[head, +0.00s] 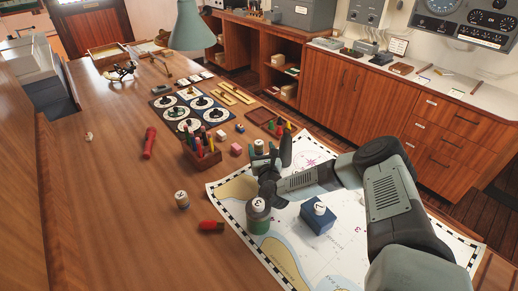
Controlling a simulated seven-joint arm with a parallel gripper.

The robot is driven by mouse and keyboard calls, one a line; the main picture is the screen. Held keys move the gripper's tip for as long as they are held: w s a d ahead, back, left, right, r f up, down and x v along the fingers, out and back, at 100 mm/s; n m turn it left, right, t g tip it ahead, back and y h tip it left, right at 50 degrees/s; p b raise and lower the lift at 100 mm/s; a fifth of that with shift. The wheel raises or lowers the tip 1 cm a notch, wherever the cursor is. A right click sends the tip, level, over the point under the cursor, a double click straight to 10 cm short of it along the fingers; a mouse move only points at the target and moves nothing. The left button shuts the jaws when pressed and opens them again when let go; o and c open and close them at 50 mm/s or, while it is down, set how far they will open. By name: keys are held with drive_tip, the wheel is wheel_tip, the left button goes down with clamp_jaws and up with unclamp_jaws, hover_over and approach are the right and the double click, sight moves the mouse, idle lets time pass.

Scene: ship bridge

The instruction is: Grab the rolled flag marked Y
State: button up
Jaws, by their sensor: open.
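Several short rolled flags with pale, lettered tops stand about; the letters are too small to read surely, so I cannot tell which is marked Y. A green-sided roll (258,217) stands on the chart, just below my gripper in the picture. My gripper (268,178) is open over the chart's left part; I see nothing between its fingers, and cannot tell whether it touches the green-sided roll. Another pale roll (182,199) stands on bare wood, left of the chart. One more (258,147) stands behind my gripper.
The chart (290,235) lies at the table's right edge. A wooden box with coloured pieces (203,158) stands behind it. A red-and-green piece (210,226) lies near the chart, and a red cylinder (149,142) farther left. The table's left front is clear.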

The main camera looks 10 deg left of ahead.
sight(260, 147)
drive_tip(key=shift+f, duration=0.7)
drive_tip(key=shift+x, duration=2.55)
drive_tip(key=c, duration=1)
